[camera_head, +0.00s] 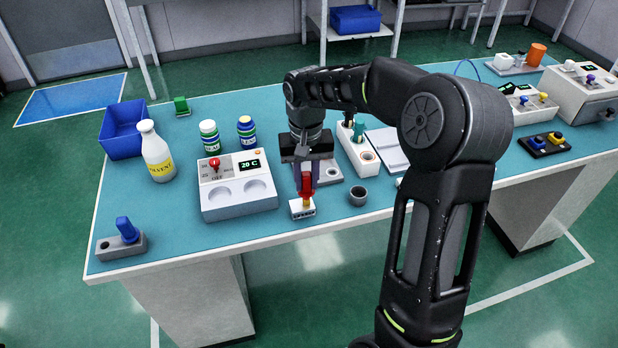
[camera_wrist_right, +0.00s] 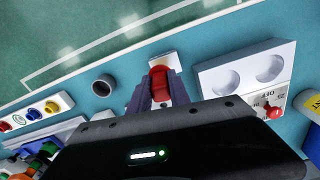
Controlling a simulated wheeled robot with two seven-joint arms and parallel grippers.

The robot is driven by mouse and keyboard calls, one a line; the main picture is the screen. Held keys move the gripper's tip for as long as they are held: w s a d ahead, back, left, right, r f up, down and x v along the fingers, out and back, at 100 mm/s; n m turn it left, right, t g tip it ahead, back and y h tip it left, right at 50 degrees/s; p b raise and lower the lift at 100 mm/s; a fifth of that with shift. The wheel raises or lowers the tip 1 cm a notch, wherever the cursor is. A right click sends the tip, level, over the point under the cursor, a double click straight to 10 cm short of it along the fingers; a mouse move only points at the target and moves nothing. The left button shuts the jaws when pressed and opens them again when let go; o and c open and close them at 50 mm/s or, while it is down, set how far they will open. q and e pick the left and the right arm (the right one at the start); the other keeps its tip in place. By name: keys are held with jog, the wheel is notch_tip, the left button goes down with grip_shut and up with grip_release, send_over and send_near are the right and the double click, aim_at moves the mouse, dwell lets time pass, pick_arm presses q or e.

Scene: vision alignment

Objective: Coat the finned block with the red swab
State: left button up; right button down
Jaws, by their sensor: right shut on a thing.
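The red swab (camera_head: 306,184) is upright in my right gripper (camera_head: 305,170), which is shut on it. In the right wrist view, the swab's red top (camera_wrist_right: 159,79) shows between the fingers of the right gripper (camera_wrist_right: 158,92). Its yellowish lower end is at a small white block (camera_head: 302,211) with dark marks on its front, near the table's front edge. I cannot tell whether they touch. The white block also shows in the right wrist view (camera_wrist_right: 165,61), partly hidden. I cannot make out fins on any block for certain. My left gripper is not in view.
A white unit (camera_head: 238,198) with two round hollows and a red knob stands left of the gripper. A dark grey cup (camera_head: 358,195) is close on the right. A solvent bottle (camera_head: 158,155) and blue bin (camera_head: 119,137) stand further left.

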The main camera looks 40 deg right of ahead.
jog(key=shift+a, duration=0.2)
jog(key=shift+w+a, duration=0.15)
jog(key=shift+a, duration=0.2)
jog(key=shift+w+a, duration=0.1)
jog(key=shift+a, duration=0.05)
jog(key=shift+w+a, duration=0.15)
jog(key=shift+a, duration=0.2)
jog(key=shift+a, duration=0.1)
dwell(0.5)
jog(key=shift+w+a, duration=0.15)
jog(key=shift+a, duration=0.25)
jog(key=shift+d, duration=0.15)
jog(key=shift+s+d, duration=0.2)
jog(key=shift+d, duration=0.2)
jog(key=shift+d, duration=0.1)
